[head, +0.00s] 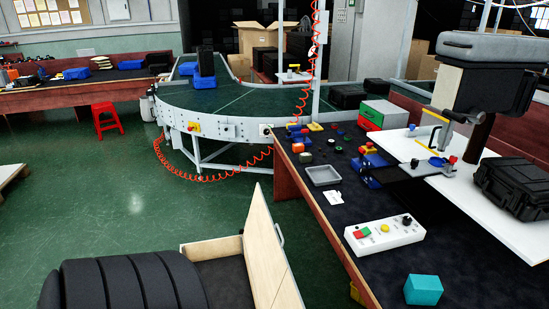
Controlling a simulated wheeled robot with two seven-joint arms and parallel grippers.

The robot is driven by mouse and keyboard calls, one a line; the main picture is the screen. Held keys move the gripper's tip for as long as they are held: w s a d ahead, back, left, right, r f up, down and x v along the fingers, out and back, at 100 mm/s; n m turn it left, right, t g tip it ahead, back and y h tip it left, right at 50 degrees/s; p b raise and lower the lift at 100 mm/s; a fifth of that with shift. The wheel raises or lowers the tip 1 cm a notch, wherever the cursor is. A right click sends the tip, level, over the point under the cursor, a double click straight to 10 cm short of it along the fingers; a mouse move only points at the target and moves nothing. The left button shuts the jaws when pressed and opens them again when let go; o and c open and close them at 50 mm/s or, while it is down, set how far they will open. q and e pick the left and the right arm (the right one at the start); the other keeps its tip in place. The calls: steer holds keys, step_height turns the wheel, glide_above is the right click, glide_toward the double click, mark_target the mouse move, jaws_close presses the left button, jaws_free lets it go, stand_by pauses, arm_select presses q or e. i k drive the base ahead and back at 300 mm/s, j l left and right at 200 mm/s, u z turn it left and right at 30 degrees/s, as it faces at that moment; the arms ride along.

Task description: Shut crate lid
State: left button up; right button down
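A wooden crate (214,246) stands low at the bottom of the head view, with a dark interior partly showing. Its wooden lid (264,248) appears to stand raised and tilted at the right side, so the crate is open. A small grey handle (279,235) is on the panel's right face. The front of the crate is cut off by the picture's lower edge. Neither of my grippers is in view.
A black ribbed form (125,280) fills the bottom left beside the crate. A dark workbench (330,212) is close on the right, bearing a control box (384,237) and a teal cube (423,290). The curved conveyor (238,101) is behind. Green floor (130,205) is clear at left.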

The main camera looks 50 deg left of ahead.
mark_target(268, 265)
steer(key=u, duration=1.6)
